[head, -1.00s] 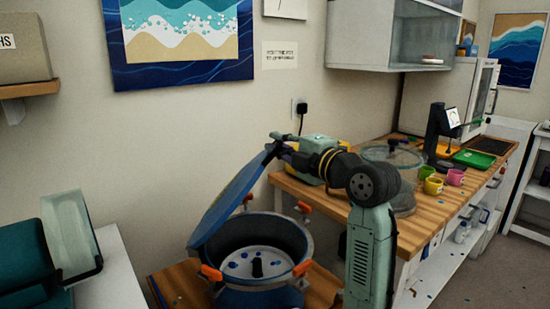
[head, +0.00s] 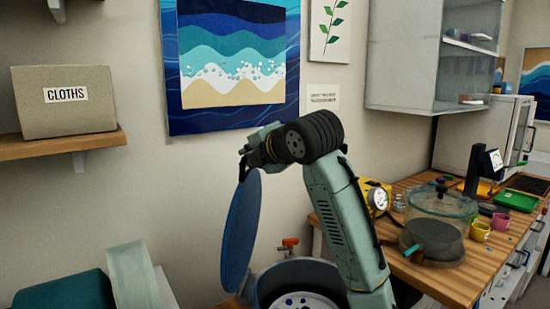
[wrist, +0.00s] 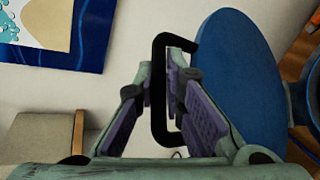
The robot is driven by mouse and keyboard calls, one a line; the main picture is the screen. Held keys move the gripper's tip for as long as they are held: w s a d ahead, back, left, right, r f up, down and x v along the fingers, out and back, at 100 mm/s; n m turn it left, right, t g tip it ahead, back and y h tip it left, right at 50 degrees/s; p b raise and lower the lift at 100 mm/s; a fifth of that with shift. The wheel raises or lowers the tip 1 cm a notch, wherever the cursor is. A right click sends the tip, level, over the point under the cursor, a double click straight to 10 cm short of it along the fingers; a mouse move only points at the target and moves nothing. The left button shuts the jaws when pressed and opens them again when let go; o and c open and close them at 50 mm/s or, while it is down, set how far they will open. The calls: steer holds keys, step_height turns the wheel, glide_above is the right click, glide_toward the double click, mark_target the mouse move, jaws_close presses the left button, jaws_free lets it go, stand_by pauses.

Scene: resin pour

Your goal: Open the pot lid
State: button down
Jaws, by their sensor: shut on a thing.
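The round blue pot lid (head: 241,235) stands nearly upright at the left side of the pot (head: 272,280). The pot's mouth is uncovered, and part of its pale, blue-spotted inside shows at the bottom of the head view. My gripper (head: 245,168) is at the lid's top in the head view. In the wrist view my gripper (wrist: 174,88) is shut on the black lid handle (wrist: 159,95), which passes between its purple-padded fingers. The lid's blue face (wrist: 235,80) fills the right of the wrist view. Whether its lower edge touches the pot cannot be told.
A wooden bench (head: 450,280) at the right carries a clear lidded vessel (head: 437,225), a yellow gauge device (head: 376,197) and cups. A shelf (head: 60,150) with a cloths box (head: 65,100) is on the left wall. The wall behind the lid is close.

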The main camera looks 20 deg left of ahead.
steer(key=shift+n+h, duration=0.3)
steer(key=shift+h, duration=0.2)
steer(key=shift+s+a+r, duration=0.1)
steer(key=shift+s+a, duration=0.05)
steer(key=shift+a, duration=0.85)
steer(key=shift+s+a+r, duration=0.1)
steer(key=shift+a, duration=0.9)
steer(key=c, duration=1.7)
jaws_free()
steer(key=shift+f, duration=0.1)
steer(key=shift+o, duration=0.2)
steer(key=v, duration=1.2)
